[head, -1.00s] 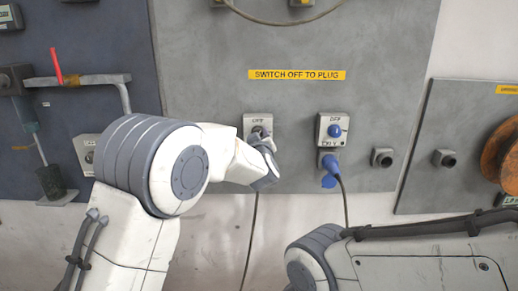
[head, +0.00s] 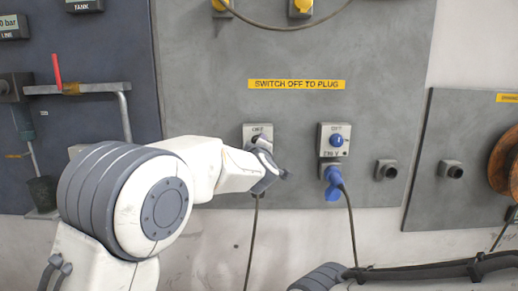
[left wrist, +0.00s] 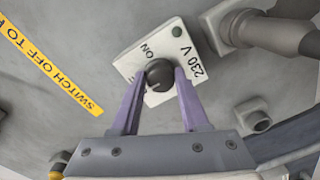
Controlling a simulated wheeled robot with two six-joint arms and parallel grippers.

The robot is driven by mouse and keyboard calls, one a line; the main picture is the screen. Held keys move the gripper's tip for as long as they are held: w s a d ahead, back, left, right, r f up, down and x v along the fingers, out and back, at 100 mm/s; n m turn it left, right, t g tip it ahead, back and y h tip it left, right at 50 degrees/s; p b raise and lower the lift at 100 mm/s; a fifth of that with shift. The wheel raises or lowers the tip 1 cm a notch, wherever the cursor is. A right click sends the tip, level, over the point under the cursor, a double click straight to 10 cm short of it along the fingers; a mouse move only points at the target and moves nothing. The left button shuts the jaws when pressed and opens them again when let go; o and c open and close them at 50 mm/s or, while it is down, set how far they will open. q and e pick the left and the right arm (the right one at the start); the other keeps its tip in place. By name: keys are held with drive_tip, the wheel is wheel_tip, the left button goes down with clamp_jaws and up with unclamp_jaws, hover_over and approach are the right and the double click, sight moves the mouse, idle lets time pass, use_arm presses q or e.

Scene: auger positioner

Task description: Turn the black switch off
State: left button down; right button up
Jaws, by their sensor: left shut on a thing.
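The black switch (left wrist: 159,75) is a round knob on a white plate (left wrist: 133,62), with "ON" and "230 V" printed around it in the left wrist view. The purple fingers of my left gripper (left wrist: 160,85) are shut on the knob, one on each side. The knob's exact pointer position is hard to read. In the head view my left gripper (head: 268,172) is at the switch box (head: 252,129) and hides most of it. My right gripper is not in view.
A blue switch (head: 336,140) with a blue plug (head: 333,180) and hanging cable is to the right. A yellow label (head: 296,84) reads "SWITCH OFF TO PLUG". In the left wrist view, a grey socket (left wrist: 228,30) protrudes beside the switch plate.

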use_arm(q)
drive_tip(key=shift+a+r, duration=0.1)
idle(0.3)
drive_tip(key=shift+c, duration=2.2)
unclamp_jaws()
drive_tip(key=shift+w, duration=0.1)
drive_tip(key=shift+s, duration=0.45)
drive_tip(key=s+b, duration=0.1)
drive_tip(key=s, duration=0.8)
drive_tip(key=shift+s+b, duration=0.3)
drive_tip(key=shift+b, duration=0.1)
drive_tip(key=shift+r, duration=0.1)
